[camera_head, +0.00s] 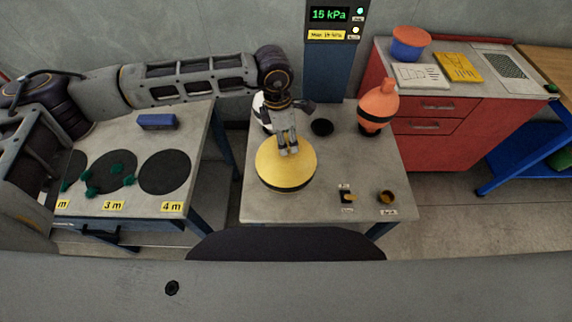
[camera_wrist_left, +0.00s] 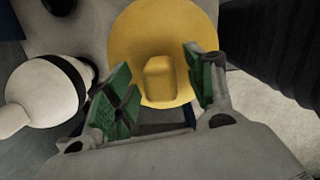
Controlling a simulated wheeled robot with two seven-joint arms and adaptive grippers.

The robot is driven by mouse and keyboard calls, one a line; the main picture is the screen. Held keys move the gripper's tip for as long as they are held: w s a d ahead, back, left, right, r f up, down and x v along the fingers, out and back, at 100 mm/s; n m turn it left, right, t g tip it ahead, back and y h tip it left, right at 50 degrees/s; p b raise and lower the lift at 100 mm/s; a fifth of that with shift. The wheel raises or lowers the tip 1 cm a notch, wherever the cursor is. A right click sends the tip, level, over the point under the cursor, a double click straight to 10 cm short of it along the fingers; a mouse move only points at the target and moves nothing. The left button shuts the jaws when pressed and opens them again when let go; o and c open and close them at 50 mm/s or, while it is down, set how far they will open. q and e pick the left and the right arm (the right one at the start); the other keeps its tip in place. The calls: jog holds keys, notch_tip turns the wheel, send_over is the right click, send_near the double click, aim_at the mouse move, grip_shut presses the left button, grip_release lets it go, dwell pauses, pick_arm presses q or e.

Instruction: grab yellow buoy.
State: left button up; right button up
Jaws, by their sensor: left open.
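The yellow buoy (camera_head: 286,168) is round with a dark band low on its side. It stands on the front left part of the middle table (camera_head: 340,160). My left gripper (camera_head: 289,152) reaches down over it from behind. In the left wrist view the yellow buoy (camera_wrist_left: 185,35) has a raised block on top, and the open green-padded fingers of my left gripper (camera_wrist_left: 160,90) stand either side of that block. Whether a finger touches it I cannot tell. My right gripper is not in view.
A white buoy (camera_wrist_left: 45,92) stands close beside the gripper, partly hidden in the head view. An orange buoy (camera_head: 377,106) stands at the table's back right. A pressure display column (camera_head: 330,70) rises behind. Small labelled fittings (camera_head: 387,197) lie at the front right.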

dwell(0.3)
pick_arm(q)
grip_shut()
jog(key=shift+r, duration=0.1)
dwell(0.4)
